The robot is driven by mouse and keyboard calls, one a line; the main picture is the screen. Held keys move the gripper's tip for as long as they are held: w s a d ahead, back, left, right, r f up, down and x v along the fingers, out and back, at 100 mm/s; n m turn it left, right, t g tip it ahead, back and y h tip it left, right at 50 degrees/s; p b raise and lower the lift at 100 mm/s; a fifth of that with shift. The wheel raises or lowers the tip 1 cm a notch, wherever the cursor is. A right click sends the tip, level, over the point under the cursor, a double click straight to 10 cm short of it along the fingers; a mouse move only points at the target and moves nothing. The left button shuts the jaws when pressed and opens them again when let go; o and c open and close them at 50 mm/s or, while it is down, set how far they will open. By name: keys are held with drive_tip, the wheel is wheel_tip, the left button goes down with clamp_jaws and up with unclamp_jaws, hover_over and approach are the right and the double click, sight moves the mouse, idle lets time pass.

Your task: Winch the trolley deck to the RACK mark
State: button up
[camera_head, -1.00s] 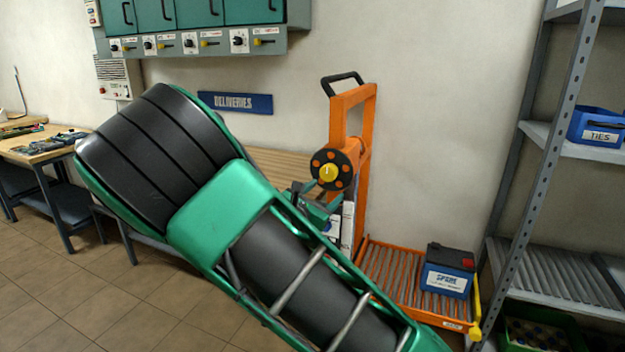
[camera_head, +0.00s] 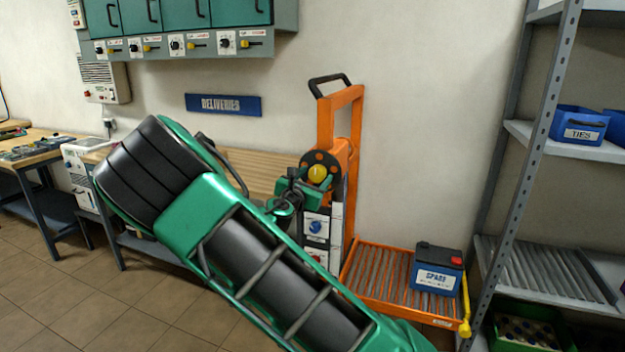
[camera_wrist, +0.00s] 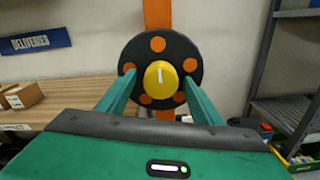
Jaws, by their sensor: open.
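The orange trolley's mast (camera_head: 357,115) stands against the wall, with its low roller deck (camera_head: 372,290) near the floor. A blue battery with a red terminal cap (camera_head: 437,270) sits on the deck. The winch wheel is a black disc with orange spots (camera_wrist: 129,52) and a yellow central knob with a white line (camera_wrist: 160,75); the knob also shows in the head view (camera_head: 317,174). My gripper (camera_wrist: 158,82) is open, its fingers to either side of the knob in the wrist view. I cannot tell whether they touch it. No RACK mark is legible.
A grey shelf rack (camera_head: 545,130) with blue bins (camera_head: 578,125) stands right of the trolley. A wooden bench (camera_head: 262,165) lies behind my arm, below the blue DELIVERIES sign (camera_head: 223,104). Cartons (camera_wrist: 22,94) sit on the bench. Tiled floor (camera_head: 60,290) is clear at left.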

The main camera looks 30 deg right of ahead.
drive_tip(key=shift+w+d, duration=0.1)
drive_tip(key=shift+w, duration=0.05)
drive_tip(key=shift+c, duration=0.7)
drive_tip(key=c, duration=0.9)
drive_tip(key=shift+m, duration=0.3)
